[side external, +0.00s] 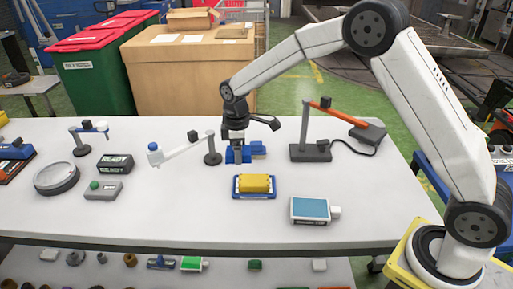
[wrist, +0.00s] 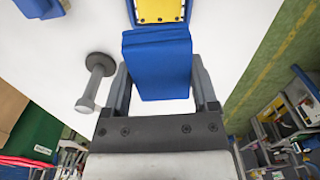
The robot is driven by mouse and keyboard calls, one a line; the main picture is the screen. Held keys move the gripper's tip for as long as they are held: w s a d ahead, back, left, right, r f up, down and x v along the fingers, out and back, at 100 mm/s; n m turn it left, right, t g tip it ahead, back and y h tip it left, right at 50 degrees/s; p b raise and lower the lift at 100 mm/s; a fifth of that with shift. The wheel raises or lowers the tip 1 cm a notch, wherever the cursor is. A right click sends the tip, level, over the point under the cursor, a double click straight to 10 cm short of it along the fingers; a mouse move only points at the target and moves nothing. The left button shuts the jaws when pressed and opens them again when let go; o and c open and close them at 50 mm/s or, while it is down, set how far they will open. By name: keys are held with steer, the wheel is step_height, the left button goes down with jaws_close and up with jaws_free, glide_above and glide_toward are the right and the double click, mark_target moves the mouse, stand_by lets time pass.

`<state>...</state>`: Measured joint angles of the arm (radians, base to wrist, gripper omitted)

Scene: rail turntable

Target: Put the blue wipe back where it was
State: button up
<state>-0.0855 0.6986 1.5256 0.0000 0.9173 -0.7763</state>
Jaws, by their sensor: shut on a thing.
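The blue wipe (wrist: 157,62) is a thick, folded-looking blue block. In the wrist view it lies between the two fingers of my gripper (wrist: 162,92), which is shut on it. In the side external view my gripper (side external: 238,156) points down over the back middle of the table, with blue (side external: 258,148) showing around its fingers. The fingers partly hide the wipe there, and I cannot tell whether it touches the table. A yellow block (side external: 254,184) sits on a blue tray (side external: 237,193) in front of my gripper. The tray also shows at the top of the wrist view.
A grey post on a round base (side external: 213,158) stands close left of my gripper. A grey base with an orange arm (side external: 310,152) stands to the right. A blue-topped device (side external: 310,208) lies front right. The white table (side external: 180,210) is clear at front left of the tray.

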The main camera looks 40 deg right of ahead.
steer(key=s+a+r, duration=0.1)
steer(key=s+a, duration=0.4)
steer(key=s, duration=0.3)
steer(key=s+a+r, duration=0.1)
steer(key=s+a, duration=0.4)
steer(key=s, duration=0.3)
glide_above(206, 220)
steer(key=shift+m, duration=0.4)
steer(key=shift+s+d+f, duration=0.1)
steer(key=shift+s+f, duration=0.05)
steer(key=shift+f, duration=2.25)
steer(key=shift+s+f, duration=0.1)
steer(key=shift+f, duration=2.25)
steer(key=shift+w, duration=0.1)
steer(key=shift+w+f, duration=0.1)
steer(key=shift+f, duration=1.7)
steer(key=shift+f, duration=0.15)
